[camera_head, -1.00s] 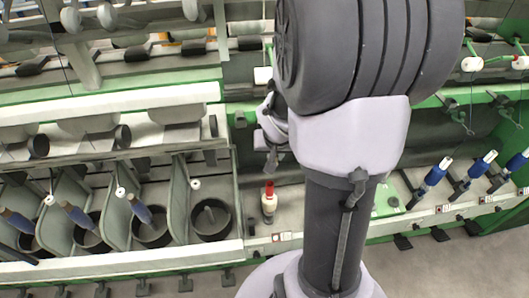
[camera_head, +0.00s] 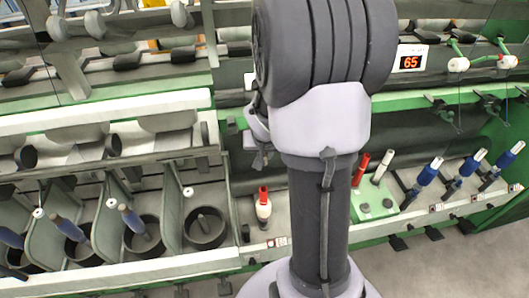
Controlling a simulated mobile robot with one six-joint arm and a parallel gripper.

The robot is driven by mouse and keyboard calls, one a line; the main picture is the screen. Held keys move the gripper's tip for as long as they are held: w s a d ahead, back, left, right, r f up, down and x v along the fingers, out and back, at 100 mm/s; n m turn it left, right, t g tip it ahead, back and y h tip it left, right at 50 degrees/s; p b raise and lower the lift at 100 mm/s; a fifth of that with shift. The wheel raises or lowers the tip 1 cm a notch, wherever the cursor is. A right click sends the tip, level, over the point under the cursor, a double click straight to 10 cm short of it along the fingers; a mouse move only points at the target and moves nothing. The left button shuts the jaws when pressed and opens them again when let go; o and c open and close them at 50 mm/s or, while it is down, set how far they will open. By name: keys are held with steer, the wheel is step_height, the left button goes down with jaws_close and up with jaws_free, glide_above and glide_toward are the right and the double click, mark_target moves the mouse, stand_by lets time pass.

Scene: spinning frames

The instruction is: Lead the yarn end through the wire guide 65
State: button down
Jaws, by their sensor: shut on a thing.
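My gripper (camera_head: 262,158) shows only in part, at the left of my arm, in front of the machine. Its fingers are small and dark and point down. It is shut on the yarn end, but the thread is too thin to make out here. A red-and-white display reading 65 (camera_head: 410,62) is on the upper rail to the right of my arm. I cannot make out wire guide 65 for certain; my arm covers part of the machine left of the display. A cream bobbin with a red top (camera_head: 263,208) stands upright below my gripper.
A green block (camera_head: 372,205) with a red tube and a white tube stands right of my arm. Several blue-and-white bobbins (camera_head: 427,173) lean on the rail at right. Dark cans (camera_head: 205,228) between dividers fill the left. Bare floor (camera_head: 440,265) shows at lower right.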

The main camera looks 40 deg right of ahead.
steer(key=s+a+r, duration=0.3)
steer(key=s, duration=0.3)
steer(key=shift+a+r+p, duration=0.3)
steer(key=shift+a, duration=0.05)
